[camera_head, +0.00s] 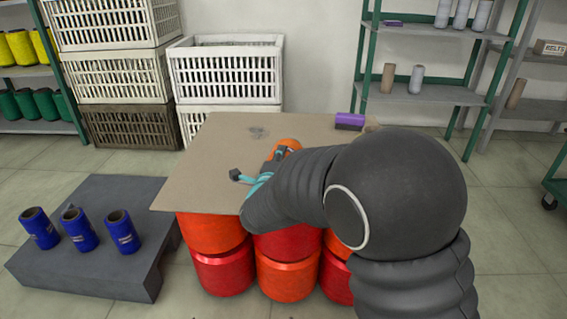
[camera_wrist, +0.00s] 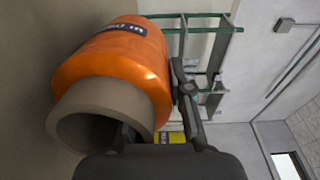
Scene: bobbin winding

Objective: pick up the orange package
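The orange package (camera_head: 288,144) is a wound bobbin on a grey-brown tube, lying on its side on the brown board (camera_head: 205,150). In the wrist view the orange package (camera_wrist: 120,68) is large and close, with its tube end towards the camera and a dark label on its far part. My gripper (camera_head: 272,163) is at the package's near side. In the wrist view one dark finger is along the package's right side, seemingly touching it. The other finger is mostly hidden behind the tube, so the grip cannot be made out.
A purple package (camera_head: 350,120) lies at the board's back right. Red and orange drums (camera_head: 288,278) support the board. Blue bobbins (camera_head: 122,231) stand on a low dark platform (camera_head: 90,280) at left. Crates (camera_head: 228,70) and green-framed shelves (camera_head: 430,95) stand behind. The board's left part is clear.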

